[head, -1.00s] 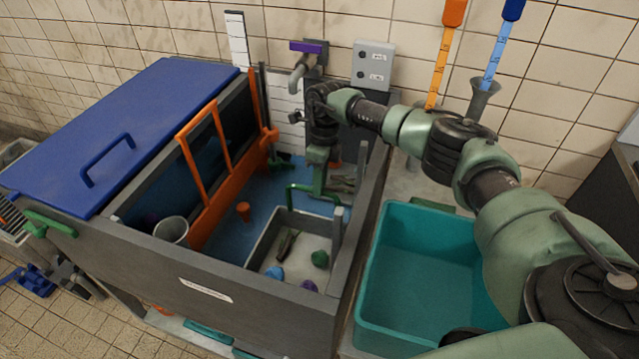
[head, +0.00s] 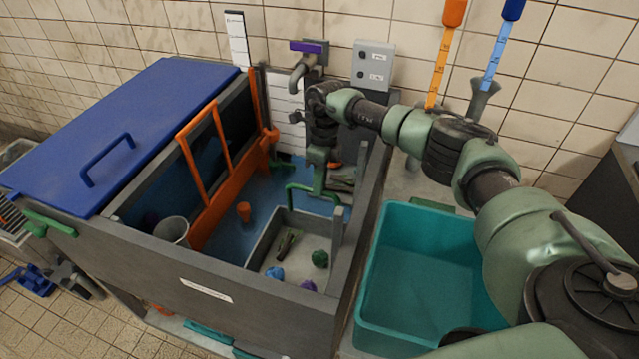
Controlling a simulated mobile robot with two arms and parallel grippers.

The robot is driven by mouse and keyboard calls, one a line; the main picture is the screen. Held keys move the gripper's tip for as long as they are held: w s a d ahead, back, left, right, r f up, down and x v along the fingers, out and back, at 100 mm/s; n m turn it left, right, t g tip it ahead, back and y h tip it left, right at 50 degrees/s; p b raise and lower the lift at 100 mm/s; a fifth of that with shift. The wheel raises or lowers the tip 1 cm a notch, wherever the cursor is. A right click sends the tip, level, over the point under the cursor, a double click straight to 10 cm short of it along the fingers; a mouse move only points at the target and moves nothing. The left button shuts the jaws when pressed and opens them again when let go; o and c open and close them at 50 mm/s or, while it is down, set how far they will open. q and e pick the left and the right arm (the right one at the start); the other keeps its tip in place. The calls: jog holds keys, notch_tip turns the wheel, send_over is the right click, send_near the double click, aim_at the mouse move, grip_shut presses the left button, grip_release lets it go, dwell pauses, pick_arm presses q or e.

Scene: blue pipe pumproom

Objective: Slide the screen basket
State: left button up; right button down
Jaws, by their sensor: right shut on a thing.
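The screen basket (head: 262,243) is a grey tray with a green handle (head: 312,188) at its far edge. It sits inside the dark grey tank (head: 240,295), at the tank's right front. In it lie a blue lump (head: 274,273), a purple lump (head: 308,285), a green lump (head: 320,259) and a dark stick-like piece (head: 287,242). My right gripper (head: 318,186) points down at the basket's far edge and is shut on the green handle. Its fingertips are small and partly hidden by the handle. My left gripper is out of view.
An orange gate frame (head: 210,190) stands in the tank left of the basket. A blue lid (head: 120,130) covers the tank's left. A teal bin (head: 415,280) stands at right.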

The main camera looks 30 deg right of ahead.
notch_tip(320, 180, up, 29)
jog(key=p, duration=1.3)
jog(key=shift+r, duration=0.1)
jog(key=c, duration=1.4)
grip_release()
notch_tip(320, 180, up, 8)
jog(key=w+d+b, duration=0.1)
jog(key=shift+f+b, duration=0.25)
jog(key=shift+b, duration=0.1)
